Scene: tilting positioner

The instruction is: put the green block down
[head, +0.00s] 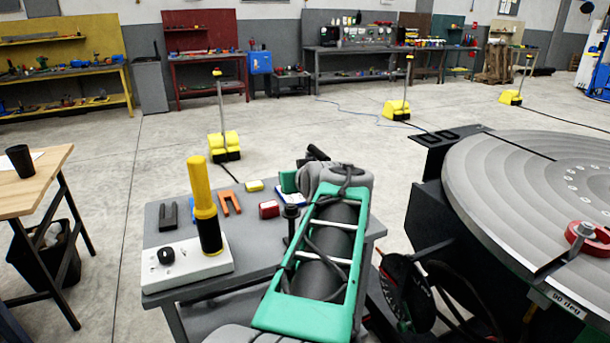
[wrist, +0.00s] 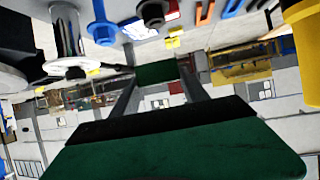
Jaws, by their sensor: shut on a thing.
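The green block (head: 288,181) is at the far right part of the grey table, partly beside my arm in the head view. In the wrist view the green block (wrist: 157,72) is between the two fingertips of my gripper (wrist: 157,76), which is shut on it. In the head view my arm hides most of the gripper. I cannot tell whether the block touches the tabletop.
A large round turntable (head: 500,190) stands at the right.

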